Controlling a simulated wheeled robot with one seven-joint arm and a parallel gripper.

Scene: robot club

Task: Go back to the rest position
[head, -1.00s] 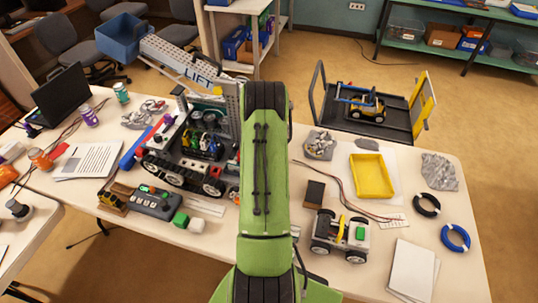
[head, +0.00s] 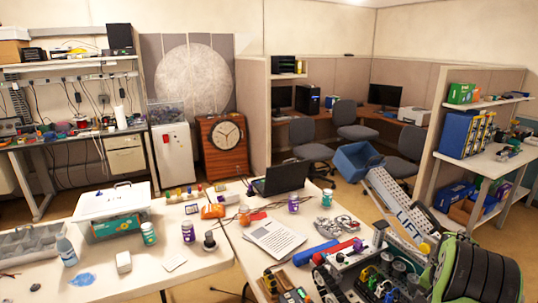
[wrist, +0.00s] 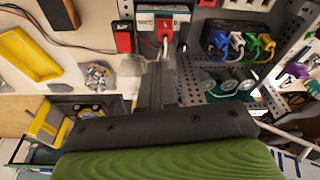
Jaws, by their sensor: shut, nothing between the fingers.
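In the wrist view, my gripper (wrist: 160,72) shows as narrow dark grey fingers, shut and empty. It is above the robot-building table, beside the wheeled build robot with the LIFT arm (wrist: 233,85). A box with a red plug (wrist: 163,22) lies just beyond the fingertips. In the head view, only a green and black part of my arm shows at the lower right; the gripper itself is out of that view. The build robot's LIFT arm (head: 408,215) rises next to my arm.
A laptop (head: 281,178), papers (head: 277,238) and bottles stand on the table. A blue bin (head: 357,160) sits at the raised end of the LIFT arm. In the wrist view, a yellow tray (wrist: 28,55) lies at left. Open floor shows beyond the tables.

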